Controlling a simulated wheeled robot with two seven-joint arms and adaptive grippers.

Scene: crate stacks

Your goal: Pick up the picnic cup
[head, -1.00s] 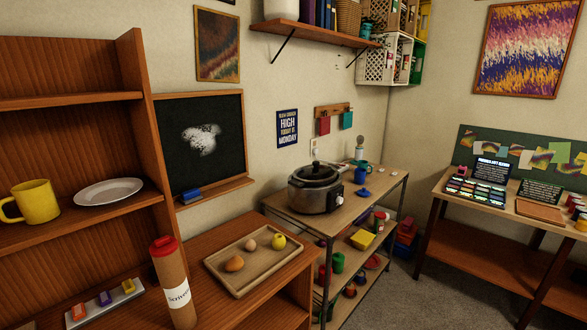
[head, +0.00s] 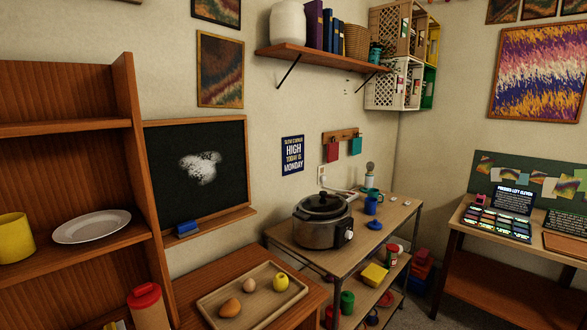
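No cup in view is marked as the picnic cup, so I cannot tell which one it is. A small blue cup (head: 370,205) stands upright on the metal-legged table, behind and right of the slow cooker (head: 322,221). A green cup-like thing (head: 347,301) is on the shelf below. A yellow mug (head: 14,240) stands on the wooden shelf at the left edge, partly cut off. Neither of my grippers is in view.
A wooden tray (head: 207,309) with several round foods lies on the low cabinet, beside a red-capped bottle (head: 147,306). A white plate (head: 92,227) is on the left shelf. A blue lid-like thing (head: 375,224) lies before the blue cup. Grey floor separates the right table (head: 482,243).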

